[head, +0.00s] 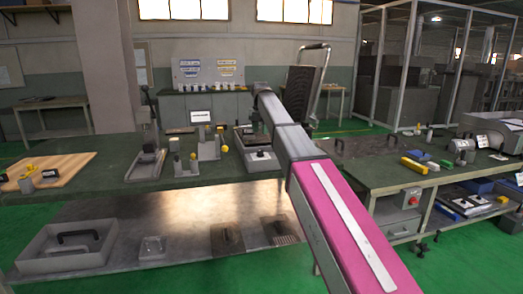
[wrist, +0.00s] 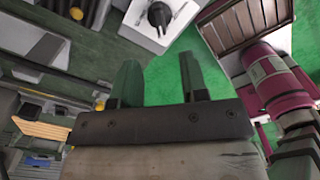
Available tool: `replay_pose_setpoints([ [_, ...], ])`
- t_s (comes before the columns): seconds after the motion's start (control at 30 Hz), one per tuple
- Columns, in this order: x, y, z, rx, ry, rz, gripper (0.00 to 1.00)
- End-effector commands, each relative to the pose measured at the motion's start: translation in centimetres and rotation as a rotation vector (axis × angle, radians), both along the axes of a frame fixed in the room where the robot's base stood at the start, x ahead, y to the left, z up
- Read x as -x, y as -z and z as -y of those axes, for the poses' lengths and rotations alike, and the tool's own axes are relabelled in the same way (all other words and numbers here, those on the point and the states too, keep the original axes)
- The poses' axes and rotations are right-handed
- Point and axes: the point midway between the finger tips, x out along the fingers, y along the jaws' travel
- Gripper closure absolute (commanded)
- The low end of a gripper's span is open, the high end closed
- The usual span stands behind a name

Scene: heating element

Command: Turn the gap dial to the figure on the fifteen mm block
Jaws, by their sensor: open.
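A white box with a black knob (head: 262,157), which looks like the gap dial, sits at the front edge of the green bench. In the wrist view a black knob on a white face (wrist: 158,15) shows at the top, beyond my fingertips. My gripper (wrist: 159,72) is open and empty, apart from the knob, with green floor seen between its fingers. In the head view my arm hides the gripper. I cannot read any figures or tell which block is the fifteen mm one.
The green bench (head: 110,180) also carries a grey tool (head: 150,158), a white sign (head: 200,116) and a wooden board (head: 50,170). A second bench at right holds yellow bars (head: 413,165) and a grey machine. The lower shelf holds a grey tray (head: 70,245).

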Motion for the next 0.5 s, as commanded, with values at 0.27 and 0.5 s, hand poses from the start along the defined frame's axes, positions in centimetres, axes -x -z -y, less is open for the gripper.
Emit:
replay_pose_setpoints([
  [0.27, 0.1, 2.7, 0.0, 0.000, -0.009, -0.001, 0.60],
  [0.5, 0.1, 7.1, 0.0, 0.001, -0.008, -0.003, 0.60],
])
